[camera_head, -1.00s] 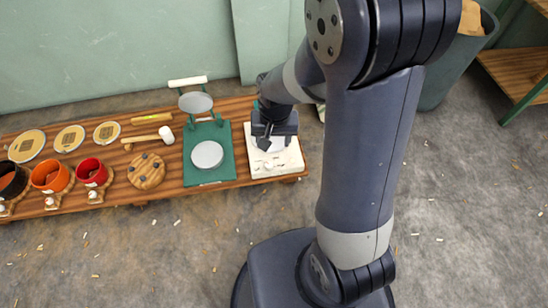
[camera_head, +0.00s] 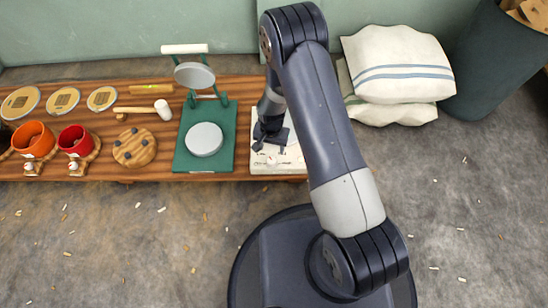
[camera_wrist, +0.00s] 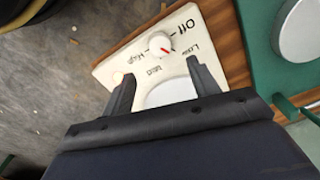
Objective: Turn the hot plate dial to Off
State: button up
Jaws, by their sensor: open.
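The hot plate (camera_head: 283,167) is a cream unit at the right end of the wooden bench, partly covered by my arm. Its dial (camera_wrist: 160,43) is a small white knob with a red mark, among the labels Off, Low, Med and High. The red mark points away from Off, toward the side between Low and Med. The dial also shows in the head view (camera_head: 270,160). My gripper (camera_wrist: 161,67) is open and empty above the hot plate. Its fingers are spread over the round white heating disc (camera_wrist: 170,93), with the dial just beyond the fingertips. In the head view my gripper (camera_head: 270,138) hides the disc.
A green stand (camera_head: 183,160) with a round grey plate is close left of the hot plate. A mallet (camera_head: 145,109), a wooden disc (camera_head: 134,147) and red (camera_head: 75,140) and orange cups are farther left. White cushions (camera_head: 398,65) and a bin are at right.

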aim_at(272, 160)
notch_tip(272, 160, down, 10)
jog(key=b, duration=0.3)
jog(key=shift+r, duration=0.15)
jog(key=c, duration=1)
jog(key=shift+n, duration=0.3)
jog(key=n+b, duration=0.2)
jog(key=n, duration=0.3)
jog(key=shift+n, duration=0.3)
jog(key=n+b, duration=0.1)
jog(key=n, duration=0.4)
jog(key=shift+n+b, duration=0.3)
